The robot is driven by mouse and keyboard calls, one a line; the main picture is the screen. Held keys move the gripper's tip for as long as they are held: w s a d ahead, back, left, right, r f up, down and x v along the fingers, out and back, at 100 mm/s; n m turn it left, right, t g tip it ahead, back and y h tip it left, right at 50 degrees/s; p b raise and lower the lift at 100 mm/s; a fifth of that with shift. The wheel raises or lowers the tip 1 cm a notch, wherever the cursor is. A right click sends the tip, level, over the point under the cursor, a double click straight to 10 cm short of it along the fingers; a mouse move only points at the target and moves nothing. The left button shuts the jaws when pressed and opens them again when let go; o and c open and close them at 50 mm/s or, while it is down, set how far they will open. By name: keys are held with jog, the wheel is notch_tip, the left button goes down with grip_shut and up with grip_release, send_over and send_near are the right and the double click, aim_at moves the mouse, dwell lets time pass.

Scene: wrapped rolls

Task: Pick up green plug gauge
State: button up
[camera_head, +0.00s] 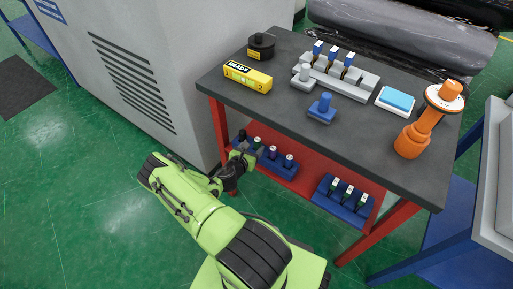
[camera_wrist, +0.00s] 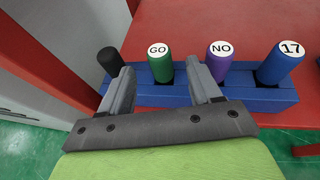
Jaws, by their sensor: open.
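The green plug gauge (camera_wrist: 160,66), with a white end marked GO, stands in a blue rack (camera_wrist: 205,95) in the wrist view. My gripper (camera_wrist: 163,78) is open, with one finger on each side of the green gauge in the picture. Whether the fingers touch it cannot be told. A black gauge (camera_wrist: 111,62) stands to its left, a purple one marked NO (camera_wrist: 221,60) and a blue one marked 17 (camera_wrist: 280,62) to its right. In the head view my gripper (camera_head: 243,156) is at the left end of this rack on the lower red shelf.
A second blue rack (camera_head: 343,202) sits right on the shelf. A grey cabinet (camera_head: 150,70) stands left. Green floor is open at lower left.

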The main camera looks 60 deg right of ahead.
aim_at(256, 143)
jog(key=b+x, duration=0.2)
jog(key=x, duration=0.3)
jog(key=shift+d+f, duration=0.15)
jog(key=shift+d, duration=0.2)
jog(key=c, duration=1)
